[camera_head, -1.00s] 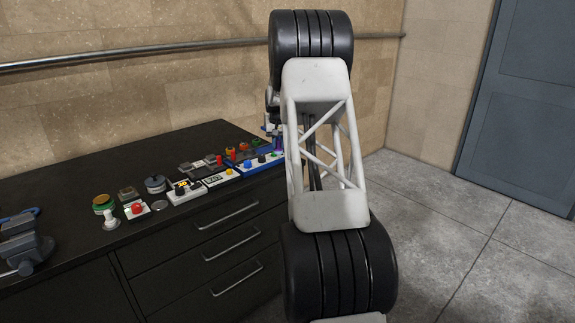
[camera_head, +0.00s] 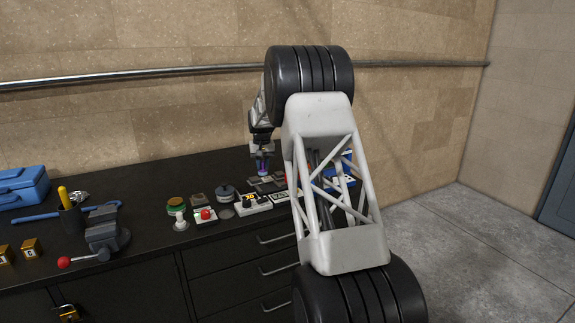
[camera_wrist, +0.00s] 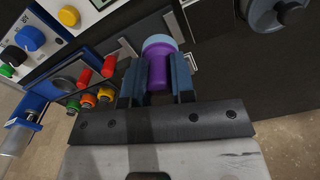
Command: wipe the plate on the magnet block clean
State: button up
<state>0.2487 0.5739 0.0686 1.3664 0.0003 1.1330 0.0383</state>
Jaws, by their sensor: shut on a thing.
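My gripper (camera_wrist: 157,76) is shut on a purple cylinder with a light-blue end (camera_wrist: 159,48) in the wrist view. In the head view my gripper (camera_head: 263,160) is upright over the back of the bench, with a bit of purple at its tip. Low dark-grey blocks (camera_head: 266,184) lie just below it; I cannot tell which is the magnet block. In the wrist view, flat grey pieces show beside and beyond the fingers, partly hidden by them. I cannot make out the plate's surface or any dirt on it, nor whether the cylinder touches anything.
Button boxes (camera_head: 254,203), a round grey pot (camera_head: 225,192), a green-topped jar (camera_head: 177,206) and a red-button box (camera_head: 205,215) stand close by. A vise (camera_head: 104,235), blue toolbox (camera_head: 24,187) and padlocks are further left. A blue panel with coloured knobs (camera_wrist: 89,87) is near the gripper.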

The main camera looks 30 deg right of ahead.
jog(key=w+a+r+n, duration=0.1)
jog(key=a, duration=1.3)
jog(key=w+a+r+n, duration=0.1)
jog(key=w+a+n, duration=0.1)
jog(key=a, duration=1.3)
jog(key=shift+w+a+r, duration=0.2)
jog(key=shift+a+r, duration=0.05)
jog(key=shift+f, duration=0.1)
